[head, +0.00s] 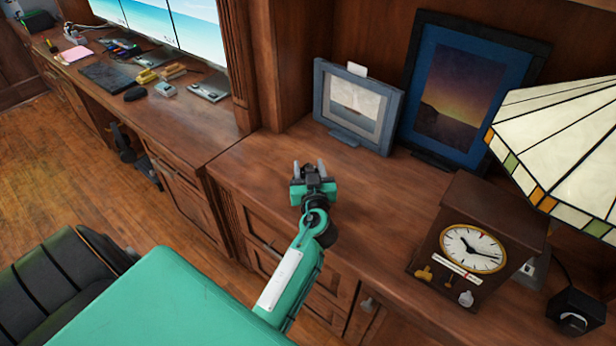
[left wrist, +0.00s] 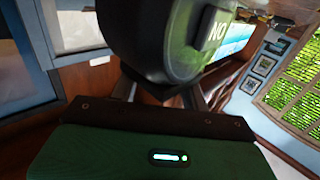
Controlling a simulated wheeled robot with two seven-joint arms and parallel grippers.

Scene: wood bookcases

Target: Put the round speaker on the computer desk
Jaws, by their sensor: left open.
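The computer desk (head: 195,125) runs along the upper left under wide screens; its near end is bare. No thing in view can be surely named as the round speaker. My left gripper (head: 311,168) is open over the wooden cabinet top, right of the desk, with nothing seen between its fingers in the head view. In the left wrist view, a dark rounded form (left wrist: 175,45) lettered "NO" covers much of the space by the fingers; I cannot tell whether it is part of my arm. My right gripper is not in view.
On the cabinet top (head: 270,160) stand a grey-framed picture (head: 357,105), a blue-framed picture (head: 450,95), a wooden clock (head: 475,240), a stained-glass lamp shade (head: 560,140) and a small black device (head: 575,312). A keyboard (head: 107,77) and mouse (head: 135,94) lie on the desk.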

